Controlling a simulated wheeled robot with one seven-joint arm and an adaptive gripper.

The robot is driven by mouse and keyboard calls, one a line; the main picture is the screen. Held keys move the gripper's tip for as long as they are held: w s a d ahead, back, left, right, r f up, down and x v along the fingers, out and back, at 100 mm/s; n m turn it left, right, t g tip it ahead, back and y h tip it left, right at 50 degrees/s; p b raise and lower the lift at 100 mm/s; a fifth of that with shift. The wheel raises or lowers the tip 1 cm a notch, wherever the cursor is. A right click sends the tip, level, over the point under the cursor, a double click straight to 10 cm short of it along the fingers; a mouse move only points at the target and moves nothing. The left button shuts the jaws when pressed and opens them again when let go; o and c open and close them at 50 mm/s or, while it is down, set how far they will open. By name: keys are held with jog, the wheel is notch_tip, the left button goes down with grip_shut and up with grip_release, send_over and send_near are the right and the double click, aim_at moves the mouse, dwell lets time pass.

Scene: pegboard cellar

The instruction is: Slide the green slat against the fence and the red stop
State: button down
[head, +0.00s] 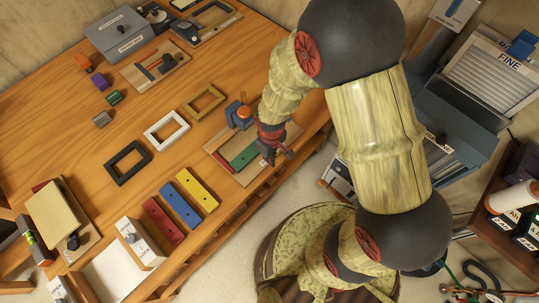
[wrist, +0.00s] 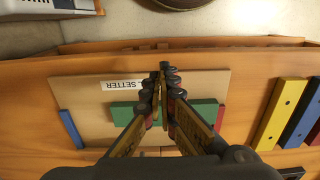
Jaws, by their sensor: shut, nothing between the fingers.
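The green slat (head: 243,157) lies flat on a pale wooden board near the table's front edge. In the wrist view the green slat (wrist: 203,110) runs left to right, partly hidden behind my fingers. The red stop (wrist: 220,117) is at its right end there; I cannot tell whether they touch. The fence is not clear; a pale strip (wrist: 168,152) shows behind the slat, mostly hidden by my gripper. My gripper (wrist: 164,70) is shut and empty, its tips on the table-edge side of the slat. In the head view my gripper (head: 270,158) is beside the slat's right end.
The board (wrist: 92,92) bears a SETTER label (wrist: 124,85) and a blue strip (wrist: 71,129). A blue block with an orange top (head: 243,112) stands behind the slat. Yellow (head: 196,190), blue (head: 181,204) and red (head: 163,220) bars lie to the left, with rectangular frames behind them.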

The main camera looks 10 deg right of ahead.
aim_at(253, 149)
notch_tip(253, 149, down, 5)
jog(key=shift+w+a+f+b, duration=0.1)
jog(key=shift+w+b, duration=0.05)
jog(key=shift+b, duration=0.6)
jog(key=shift+w+a+r, duration=0.2)
jog(key=shift+w+a, duration=0.45)
jog(key=shift+w, duration=0.35)
jog(key=shift+w+a+r+b, duration=0.1)
jog(key=shift+w+a+b, duration=0.3)
jog(key=shift+w, duration=0.15)
jog(key=shift+w, duration=0.1)
jog(key=w+a, duration=0.1)
jog(key=w, duration=0.1)
jog(key=w+a+p, duration=0.1)
jog(key=w+a, duration=0.1)
jog(key=shift+w+a, duration=0.15)
jog(key=shift+w, duration=0.15)
